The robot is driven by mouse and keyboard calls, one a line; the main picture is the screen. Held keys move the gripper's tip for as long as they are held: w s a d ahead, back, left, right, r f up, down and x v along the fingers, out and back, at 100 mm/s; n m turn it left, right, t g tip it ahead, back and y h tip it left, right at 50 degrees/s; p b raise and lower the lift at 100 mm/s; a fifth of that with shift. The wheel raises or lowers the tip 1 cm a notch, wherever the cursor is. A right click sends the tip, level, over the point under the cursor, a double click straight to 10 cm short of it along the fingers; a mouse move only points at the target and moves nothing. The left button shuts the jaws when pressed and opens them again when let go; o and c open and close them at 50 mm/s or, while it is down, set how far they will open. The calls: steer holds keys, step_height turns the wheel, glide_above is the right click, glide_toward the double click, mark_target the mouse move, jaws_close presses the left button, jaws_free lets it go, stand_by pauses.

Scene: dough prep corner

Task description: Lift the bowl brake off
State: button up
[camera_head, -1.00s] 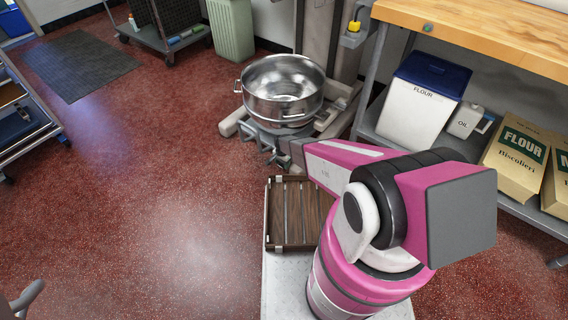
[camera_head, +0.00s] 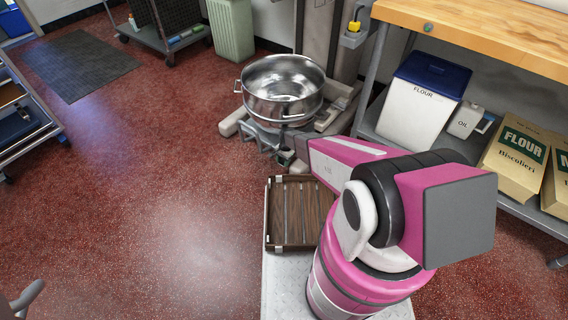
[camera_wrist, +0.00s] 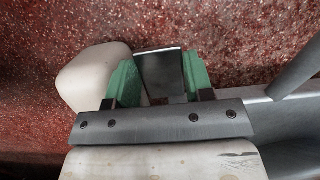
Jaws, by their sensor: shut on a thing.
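The steel mixer bowl (camera_head: 283,88) sits on its low cream base, ahead of my arm. At the foot of the base, the head view shows grey bars and the end of my gripper (camera_head: 286,158), small and partly covered by my pink arm. In the wrist view, my gripper (camera_wrist: 160,84) has its two green fingers on either side of a flat, dark grey plate, which I take to be the bowl brake (camera_wrist: 160,66). The fingers are shut on it. The brake's lower end and its joint to the base are hidden.
A cream rounded foot (camera_wrist: 90,76) lies close beside the left finger. A grey bar (camera_wrist: 297,68) runs along the right. A slatted wooden tray (camera_head: 300,212) lies near my arm. A shelf with flour bins (camera_head: 425,100) stands at right.

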steer(key=shift+w+d+r+g, duration=0.1)
steer(key=shift+w+g, duration=0.1)
steer(key=shift+g, duration=0.1)
steer(key=o, duration=0.7)
steer(key=shift+s+r+y, duration=0.1)
steer(key=shift+y, duration=0.2)
steer(key=shift+o, duration=0.2)
steer(key=shift+r, duration=0.15)
steer(key=v, duration=1)
steer(key=shift+d+r, duration=0.15)
steer(key=shift+r, duration=0.2)
